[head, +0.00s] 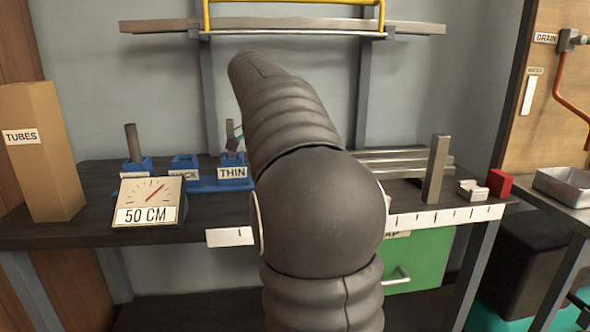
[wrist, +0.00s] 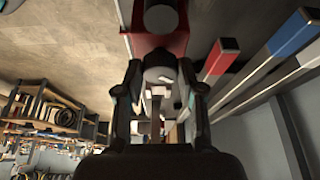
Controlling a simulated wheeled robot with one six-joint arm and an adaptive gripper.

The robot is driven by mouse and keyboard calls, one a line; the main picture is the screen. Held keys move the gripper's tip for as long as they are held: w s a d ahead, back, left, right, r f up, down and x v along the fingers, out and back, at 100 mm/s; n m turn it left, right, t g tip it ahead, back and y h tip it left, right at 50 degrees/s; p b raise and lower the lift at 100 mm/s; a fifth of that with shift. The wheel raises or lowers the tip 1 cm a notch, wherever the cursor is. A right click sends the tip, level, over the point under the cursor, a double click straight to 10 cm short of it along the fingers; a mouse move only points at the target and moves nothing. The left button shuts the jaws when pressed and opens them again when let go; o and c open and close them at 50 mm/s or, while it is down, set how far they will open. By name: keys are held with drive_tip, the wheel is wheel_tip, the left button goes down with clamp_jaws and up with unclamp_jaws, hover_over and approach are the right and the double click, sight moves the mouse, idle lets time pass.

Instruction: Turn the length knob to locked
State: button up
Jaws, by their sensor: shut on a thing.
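My gripper (wrist: 160,70) shows in the wrist view with its two dark fingers closed in on a grey round piece (wrist: 158,76) at the front of a red body (wrist: 154,45). I cannot tell for sure that this piece is the length knob, and no "locked" mark can be read. A grey cylinder (wrist: 161,17) sits further up on the red body.
A dial board reading 50 CM (head: 148,216) stands on the dark bench, near a TUBES box (head: 46,170) and blue holders (head: 233,184). Right of my arm are an upright grey bar (head: 436,168), a red block (head: 498,183) and a metal tray (head: 564,184). Coloured-end bars (wrist: 221,57) pass close right of my gripper.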

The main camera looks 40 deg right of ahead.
drive_tip(key=m, duration=0.2)
drive_tip(key=m+g+y, duration=0.1)
drive_tip(key=m, duration=0.1)
drive_tip(key=shift+w+d+f+m, duration=0.1)
drive_tip(key=shift+w+m, duration=0.05)
drive_tip(key=shift+m, duration=0.15)
drive_tip(key=shift+d+m+g+y, duration=0.1)
drive_tip(key=shift+m+g+y, duration=0.55)
drive_tip(key=shift+m, duration=1.25)
drive_tip(key=o, duration=1.1)
drive_tip(key=shift+o, duration=0.2)
